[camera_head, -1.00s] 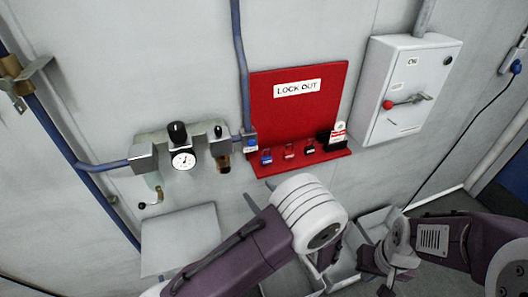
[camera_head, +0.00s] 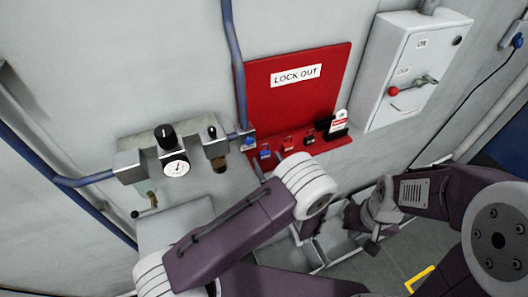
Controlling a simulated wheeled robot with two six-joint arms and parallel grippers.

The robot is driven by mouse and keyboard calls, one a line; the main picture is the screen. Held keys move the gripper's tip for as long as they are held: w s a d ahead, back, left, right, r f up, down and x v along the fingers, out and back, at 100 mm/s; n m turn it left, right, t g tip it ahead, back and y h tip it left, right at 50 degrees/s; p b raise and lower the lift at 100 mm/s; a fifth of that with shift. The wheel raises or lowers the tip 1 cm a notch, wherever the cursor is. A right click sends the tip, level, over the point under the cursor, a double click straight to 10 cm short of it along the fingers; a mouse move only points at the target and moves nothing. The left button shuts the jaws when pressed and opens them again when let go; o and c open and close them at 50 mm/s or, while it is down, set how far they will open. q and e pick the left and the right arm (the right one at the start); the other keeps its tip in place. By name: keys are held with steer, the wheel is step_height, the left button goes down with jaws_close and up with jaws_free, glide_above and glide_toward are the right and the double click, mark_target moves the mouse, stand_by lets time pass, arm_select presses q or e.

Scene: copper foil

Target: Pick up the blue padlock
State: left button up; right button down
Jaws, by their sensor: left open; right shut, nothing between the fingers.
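The blue padlock (camera_head: 265,151) hangs at the left end of the row on the red lockout board's (camera_head: 256,100) lower ledge. A red padlock (camera_head: 288,144) and a black padlock (camera_head: 309,138) sit to its right. My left gripper (camera_head: 260,172) is just below the blue padlock, mostly hidden behind its own white wrist; a grey finger shows, apart from the padlock as far as I can see. The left gripper is open and holds nothing visible. My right gripper (camera_head: 370,238) is low, right of centre, away from the board, shut and empty.
A gauge and valve assembly (camera_head: 174,163) is on the wall to the left. A blue pipe (camera_head: 232,60) runs down to a blue fitting (camera_head: 249,141) beside the padlock. Tags (camera_head: 340,121) stand at the ledge's right. A switch box (camera_head: 405,70) is further right.

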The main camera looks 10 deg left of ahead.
mark_target(266, 157)
arm_select(q)
steer(key=shift+r+p+x, duration=0.25)
steer(key=shift+p+x, duration=0.15)
steer(key=shift+x, duration=0.8)
steer(key=shift+w+a+f, duration=0.2)
steer(key=shift+w+f, duration=0.05)
steer(key=shift+w, duration=0.2)
steer(key=shift+s+d+r, duration=0.1)
steer(key=shift+s, duration=0.05)
jaws_close()
